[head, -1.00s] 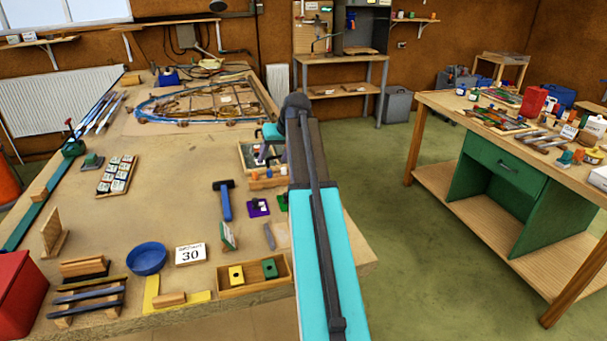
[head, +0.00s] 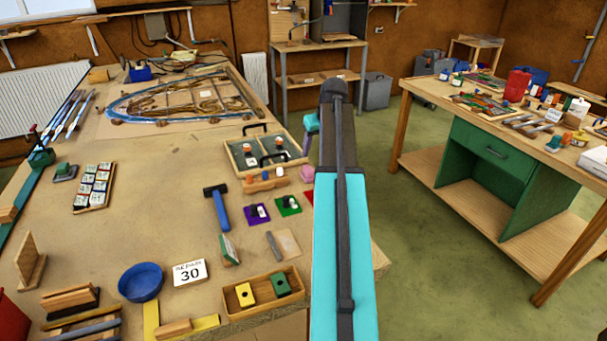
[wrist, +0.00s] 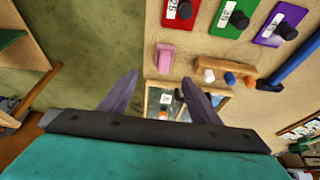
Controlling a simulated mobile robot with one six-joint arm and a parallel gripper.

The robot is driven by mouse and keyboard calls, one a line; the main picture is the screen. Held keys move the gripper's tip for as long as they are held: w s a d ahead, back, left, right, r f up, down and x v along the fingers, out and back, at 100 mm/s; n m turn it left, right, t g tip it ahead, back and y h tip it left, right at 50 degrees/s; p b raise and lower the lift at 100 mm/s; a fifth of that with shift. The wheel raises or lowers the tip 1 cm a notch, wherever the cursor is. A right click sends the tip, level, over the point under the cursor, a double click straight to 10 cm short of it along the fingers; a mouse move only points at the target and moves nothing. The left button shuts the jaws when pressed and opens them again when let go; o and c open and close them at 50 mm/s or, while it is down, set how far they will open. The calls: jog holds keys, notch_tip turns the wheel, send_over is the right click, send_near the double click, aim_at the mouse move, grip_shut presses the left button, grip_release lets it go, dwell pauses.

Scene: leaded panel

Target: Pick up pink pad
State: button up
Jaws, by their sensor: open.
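The pink pad (head: 307,173) is a small block on the bench, partly hidden by my arm in the head view. In the wrist view the pink pad (wrist: 165,58) lies flat near the bench edge, beyond my fingertips and between their lines. My gripper (wrist: 158,79) is open and empty, with its two purple-grey fingers spread apart.
A wooden rack with pegs (wrist: 226,77) lies beside the pink pad. Red (wrist: 181,10), green (wrist: 233,15) and purple (wrist: 282,22) knobbed pads lie beyond it. A two-handled tray (head: 240,163) stands behind the pad. Open floor (wrist: 90,55) lies left in the wrist view.

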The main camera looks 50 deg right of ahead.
aim_at(308, 168)
jog(key=shift+w+a+f, duration=0.1)
jog(key=shift+w+a, duration=0.1)
jog(key=shift+w, duration=0.1)
jog(key=shift+p+x, duration=1)
jog(key=shift+x, duration=3.25)
jog(key=shift+a, duration=0.1)
jog(key=shift+w, duration=0.1)
jog(key=shift+p+x, duration=0.85)
jog(key=shift+x, duration=0.4)
jog(key=shift+p+x, duration=0.35)
jog(key=shift+x, duration=0.95)
jog(key=shift+w, duration=0.2)
